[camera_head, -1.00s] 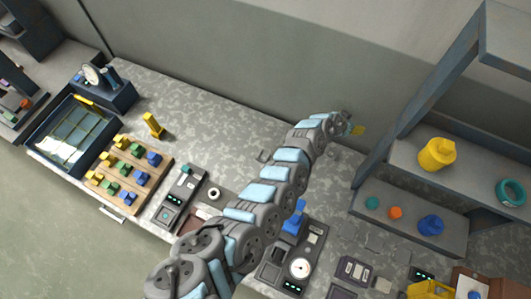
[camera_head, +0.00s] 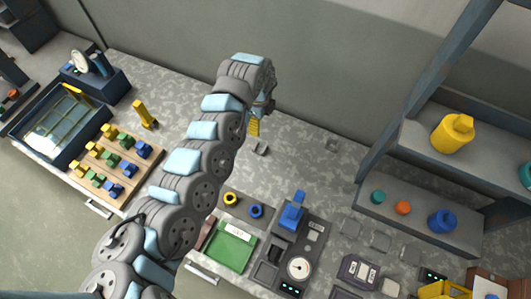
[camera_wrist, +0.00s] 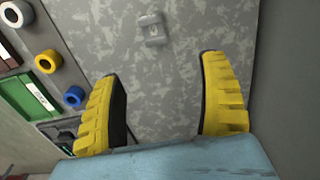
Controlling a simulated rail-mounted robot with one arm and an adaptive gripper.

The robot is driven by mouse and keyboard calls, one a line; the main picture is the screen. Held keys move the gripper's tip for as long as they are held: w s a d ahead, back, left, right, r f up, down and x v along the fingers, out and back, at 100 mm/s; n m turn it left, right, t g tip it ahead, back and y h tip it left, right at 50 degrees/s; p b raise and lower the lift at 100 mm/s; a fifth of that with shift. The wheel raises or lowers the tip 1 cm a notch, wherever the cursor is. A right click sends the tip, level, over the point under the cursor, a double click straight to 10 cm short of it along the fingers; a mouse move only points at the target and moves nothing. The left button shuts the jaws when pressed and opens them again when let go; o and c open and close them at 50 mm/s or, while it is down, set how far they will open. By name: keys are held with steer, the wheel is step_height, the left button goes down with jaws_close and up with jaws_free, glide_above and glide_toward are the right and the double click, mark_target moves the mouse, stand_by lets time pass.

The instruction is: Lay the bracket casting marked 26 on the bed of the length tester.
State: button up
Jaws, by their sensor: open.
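My gripper (camera_wrist: 160,75) is open and empty, its yellow ridged fingers wide apart; in the head view it hangs over the bench (camera_head: 252,128). A small grey block-like part (camera_wrist: 153,28) lies on the bench beyond the fingertips; it also shows just below my gripper in the head view (camera_head: 260,149). A mark on its top is too small to read, so I cannot tell if it is the casting marked 26. A similar grey part (camera_head: 332,145) lies to the right. A dial instrument (camera_head: 300,268) stands at the front; I cannot tell whether it is the length tester.
A green tray (camera_head: 233,251) and rings (camera_head: 231,199) lie at the front. A wooden board (camera_head: 122,182) holds coloured pieces; a yellow part (camera_head: 144,115) stands near it. A shelf (camera_head: 400,205) rises at the right. Bench between the grey parts is clear.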

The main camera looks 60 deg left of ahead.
steer(key=s, duration=0.1)
steer(key=b, duration=0.3)
glide_above(260, 149)
steer(key=f, duration=1.2)
steer(key=shift+s+a, duration=0.2)
steer(key=shift+s, duration=0.05)
steer(key=shift+w+d+f+b, duration=0.1)
steer(key=shift+f+b, duration=0.15)
steer(key=shift+f, duration=1.05)
steer(key=shift+w+d+f+b, duration=0.1)
steer(key=shift+f+b, duration=0.15)
steer(key=shift+f, duration=1.05)
steer(key=c, duration=1.3)
